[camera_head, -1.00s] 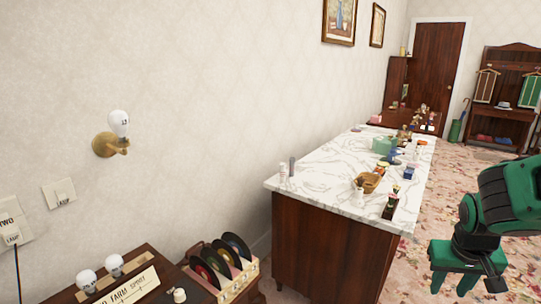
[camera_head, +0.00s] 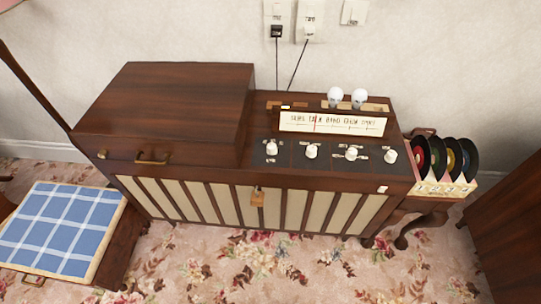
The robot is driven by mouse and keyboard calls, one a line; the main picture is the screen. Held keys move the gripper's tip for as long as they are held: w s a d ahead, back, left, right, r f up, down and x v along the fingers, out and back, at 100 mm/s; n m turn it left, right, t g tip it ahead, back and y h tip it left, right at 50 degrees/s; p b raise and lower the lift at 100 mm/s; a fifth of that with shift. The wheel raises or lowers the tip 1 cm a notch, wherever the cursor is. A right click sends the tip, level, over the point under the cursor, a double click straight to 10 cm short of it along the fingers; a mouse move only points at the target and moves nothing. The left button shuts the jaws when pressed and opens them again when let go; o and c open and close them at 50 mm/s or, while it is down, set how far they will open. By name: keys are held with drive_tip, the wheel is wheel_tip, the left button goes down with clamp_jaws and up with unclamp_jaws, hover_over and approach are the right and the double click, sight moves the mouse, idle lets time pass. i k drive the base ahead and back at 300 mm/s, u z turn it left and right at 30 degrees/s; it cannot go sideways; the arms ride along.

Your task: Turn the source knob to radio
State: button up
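A dark wooden radio console (camera_head: 320,180) stands against the wall in the head view. Several white knobs sit in a row on its dark top panel. From the left they are the leftmost knob (camera_head: 272,147), a second knob (camera_head: 311,150), a third knob (camera_head: 351,153) and the rightmost knob (camera_head: 390,156). The small labels beside them are too small to read, so I cannot tell which is the source knob or where it points. A lit tuning dial (camera_head: 333,123) lies behind the knobs. My gripper is not in view.
A closed wooden lid (camera_head: 175,100) covers the console's left part. Two bulbs (camera_head: 347,98) stand behind the dial. A record rack (camera_head: 445,165) is at the right. A blue checked stool (camera_head: 60,230) stands front left. Floral carpet (camera_head: 300,270) is clear in front.

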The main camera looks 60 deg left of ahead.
sight(311, 152)
drive_tip(key=u, duration=2.35)
drive_tip(key=k, duration=0.5)
drive_tip(key=z, duration=0.4)
drive_tip(key=i, duration=0.85)
drive_tip(key=u, duration=0.35)
